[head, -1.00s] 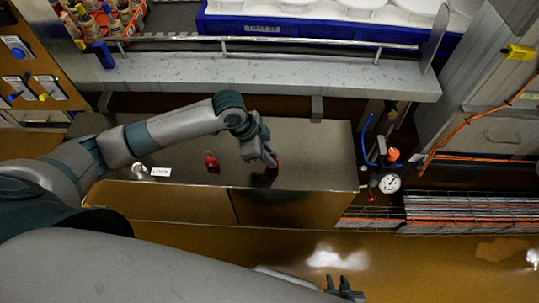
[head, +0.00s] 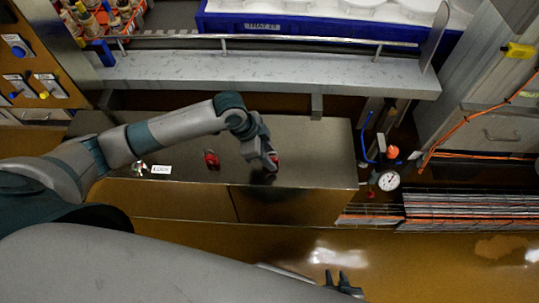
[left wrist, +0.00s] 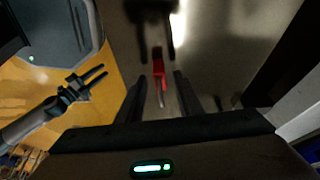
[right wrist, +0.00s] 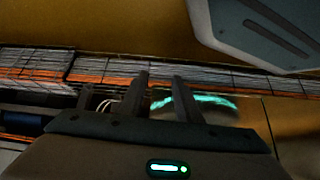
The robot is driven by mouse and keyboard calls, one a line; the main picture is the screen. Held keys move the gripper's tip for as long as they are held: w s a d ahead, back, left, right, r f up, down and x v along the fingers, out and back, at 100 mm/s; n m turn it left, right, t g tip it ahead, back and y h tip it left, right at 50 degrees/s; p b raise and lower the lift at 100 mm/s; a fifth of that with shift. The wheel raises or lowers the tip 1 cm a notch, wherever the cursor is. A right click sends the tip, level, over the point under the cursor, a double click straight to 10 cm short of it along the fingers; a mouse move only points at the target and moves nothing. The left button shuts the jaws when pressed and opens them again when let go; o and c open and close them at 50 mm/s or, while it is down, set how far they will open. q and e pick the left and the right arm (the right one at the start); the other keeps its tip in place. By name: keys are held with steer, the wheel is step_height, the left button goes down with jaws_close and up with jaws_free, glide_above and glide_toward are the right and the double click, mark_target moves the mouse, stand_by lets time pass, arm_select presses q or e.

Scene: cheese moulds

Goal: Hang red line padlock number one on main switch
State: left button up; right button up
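One red padlock (head: 211,160) lies on the dark cabinet top (head: 320,150). A second red padlock (head: 274,159) is at my left gripper (head: 270,162), near the cabinet's front edge. In the left wrist view a red padlock (left wrist: 158,69) with a pale shackle lies between and slightly beyond the fingers. My left gripper (left wrist: 160,84) is open there, with gaps on both sides of the padlock. I cannot read any number on the padlocks. My right gripper (head: 338,281) is open and empty, low in the head view. I cannot tell which fitting is the main switch.
A white label (head: 161,170) lies on the cabinet top. A pressure gauge (head: 389,181) and orange-red knob (head: 393,152) stand to the right. A grey shelf with a rail (head: 270,73) runs behind. Cable trays (head: 465,208) lie at the right.

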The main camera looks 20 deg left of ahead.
steer(key=shift+f, duration=0.1)
arm_select(q)
steer(key=shift+b, duration=0.3)
steer(key=shift+f+b, duration=0.15)
steer(key=shift+b, duration=0.3)
steer(key=v, duration=1.7)
steer(key=shift+d+r+b, duration=0.2)
steer(key=shift+r+b, duration=0.15)
steer(key=shift+r, duration=0.15)
arm_select(e)
steer(key=shift+s+d+f+g+h, duration=0.2)
steer(key=shift+s+d+f+g, duration=0.1)
steer(key=shift+d+f+g, duration=0.2)
steer(key=shift+s+d+f+g+h, duration=0.25)
steer(key=shift+d+f+g, duration=0.15)
steer(key=shift+d, duration=0.1)
steer(key=shift+s+d+f, duration=0.1)
steer(key=shift+s, duration=0.2)
arm_select(q)
steer(key=shift+d+f, duration=0.1)
